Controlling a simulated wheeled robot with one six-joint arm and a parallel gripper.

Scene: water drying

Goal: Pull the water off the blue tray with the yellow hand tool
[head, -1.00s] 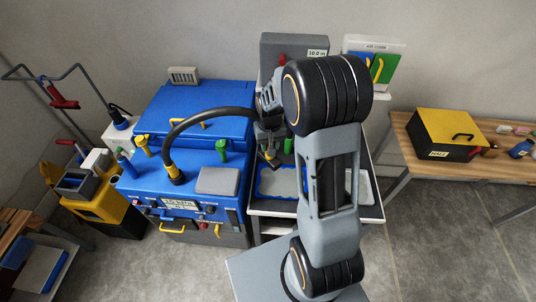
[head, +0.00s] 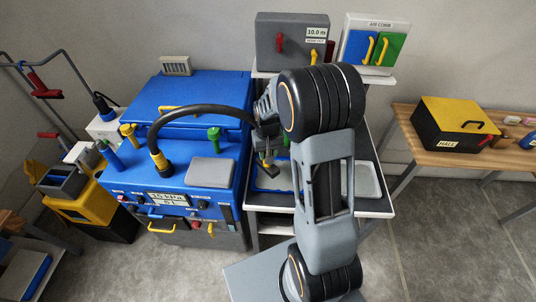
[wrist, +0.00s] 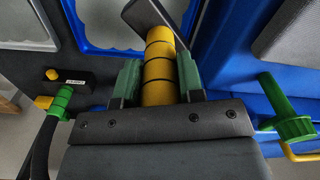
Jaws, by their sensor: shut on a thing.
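My gripper (wrist: 160,78) is shut on the yellow hand tool (wrist: 159,62), with a green finger on each side of its black-banded handle. The tool's grey head (wrist: 150,14) points away from the fingers. The blue tray (wrist: 78,35) lies ahead and to the left in the wrist view, its blue rim around a pale floor. In the head view the tray (head: 266,186) is partly hidden behind my arm, and the tool (head: 268,167) is small above it. I cannot tell whether the tool touches the tray. Water cannot be made out clearly.
The blue machine (head: 175,178) stands left of the tray, with an upright green handle (wrist: 289,118) and a black hose (head: 200,108). A pale grey tray (head: 368,180) lies right of my arm. Grey (head: 291,40) and blue-green (head: 373,45) boxes stand behind.

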